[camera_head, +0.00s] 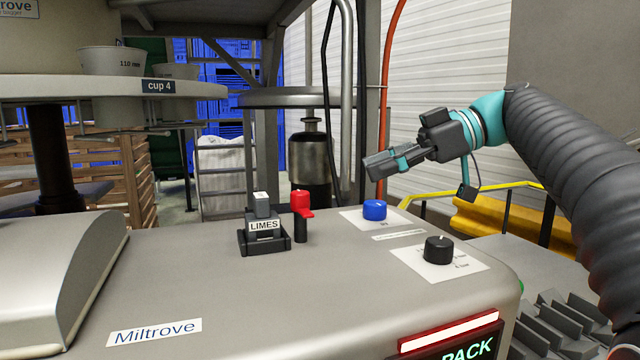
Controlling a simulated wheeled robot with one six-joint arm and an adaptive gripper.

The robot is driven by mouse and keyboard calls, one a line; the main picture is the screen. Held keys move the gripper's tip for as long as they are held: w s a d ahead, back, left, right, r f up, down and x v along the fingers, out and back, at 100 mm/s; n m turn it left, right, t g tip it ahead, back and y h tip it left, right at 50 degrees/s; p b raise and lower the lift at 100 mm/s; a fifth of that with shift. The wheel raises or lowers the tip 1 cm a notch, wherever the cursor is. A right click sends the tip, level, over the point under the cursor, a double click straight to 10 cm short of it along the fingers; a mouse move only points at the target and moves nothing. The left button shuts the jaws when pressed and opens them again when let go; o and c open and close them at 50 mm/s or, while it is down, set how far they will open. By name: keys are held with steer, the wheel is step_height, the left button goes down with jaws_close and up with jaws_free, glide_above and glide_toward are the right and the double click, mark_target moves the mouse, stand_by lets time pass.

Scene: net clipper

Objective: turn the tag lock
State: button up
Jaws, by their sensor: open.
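A grey block with a white tag reading "LIMES" (264,225) sits in a black holder (265,243) on the machine's grey top. Right beside it stands a black post with a red turning lever (301,203), which looks like the tag lock; its short red arm points to the right. My gripper (374,166) is open and empty, in the air to the right of and above the red lever, apart from it. It points left and slightly down. The gap between its fingers is hard to make out from this side.
A blue knob (375,210) and a black knob (438,249) sit on white plates at the right of the grey top (240,300). A cup carousel (110,88) overhangs the left back. The front middle of the top is clear.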

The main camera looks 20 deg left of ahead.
mark_target(305, 192)
steer(key=x, duration=0.9)
steer(key=w+x, duration=0.1)
steer(key=x, duration=0.3)
steer(key=shift+a, duration=0.35)
steer(key=shift+b, duration=0.3)
steer(key=shift+s, duration=0.1)
jaws_close()
